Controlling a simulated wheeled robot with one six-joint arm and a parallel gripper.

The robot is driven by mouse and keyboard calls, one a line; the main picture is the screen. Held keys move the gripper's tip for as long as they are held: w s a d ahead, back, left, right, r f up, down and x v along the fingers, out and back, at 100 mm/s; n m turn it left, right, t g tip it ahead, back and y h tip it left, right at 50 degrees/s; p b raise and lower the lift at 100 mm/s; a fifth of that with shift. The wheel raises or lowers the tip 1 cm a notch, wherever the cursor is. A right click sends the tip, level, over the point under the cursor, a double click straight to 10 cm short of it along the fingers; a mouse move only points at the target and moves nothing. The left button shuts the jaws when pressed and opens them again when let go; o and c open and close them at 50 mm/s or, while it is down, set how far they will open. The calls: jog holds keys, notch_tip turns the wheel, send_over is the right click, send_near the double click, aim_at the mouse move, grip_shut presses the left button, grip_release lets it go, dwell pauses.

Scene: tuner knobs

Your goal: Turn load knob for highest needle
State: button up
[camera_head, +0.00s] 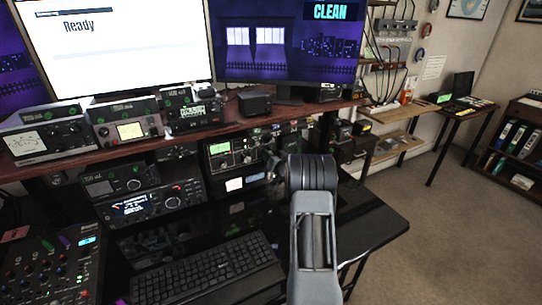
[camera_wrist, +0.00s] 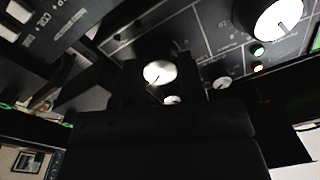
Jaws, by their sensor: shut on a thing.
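My gripper (camera_wrist: 158,82) is shut on a pale round knob (camera_wrist: 158,71) on a black panel (camera_wrist: 205,35) in the wrist view. The knob's face shows between the dark fingers, with a short dark mark near its lower edge. I cannot read a label naming it as the load knob. In the head view, my arm reaches the right side of the equipment shelf, beside a unit with a green-lit display (camera_head: 220,148). The arm hides the fingertips and the held knob there. A lit meter window (camera_head: 234,184) shows below that unit; its needle is too small to read.
A larger pale knob (camera_wrist: 280,20) and a smaller one (camera_wrist: 222,82) sit on the same panel. A keyboard (camera_head: 207,271) and a mixer (camera_head: 48,262) lie on the desk. Radios (camera_head: 130,128) line the upper shelf. Open floor (camera_head: 440,225) lies to the right.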

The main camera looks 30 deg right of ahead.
jog(key=shift+m, duration=1.9)
jog(key=o, duration=0.9)
jog(key=s, duration=0.4)
jog(key=s+a, duration=0.1)
jog(key=s, duration=0.8)
jog(key=shift+s+a+f+b, duration=0.15)
jog(key=shift+s+b, duration=0.25)
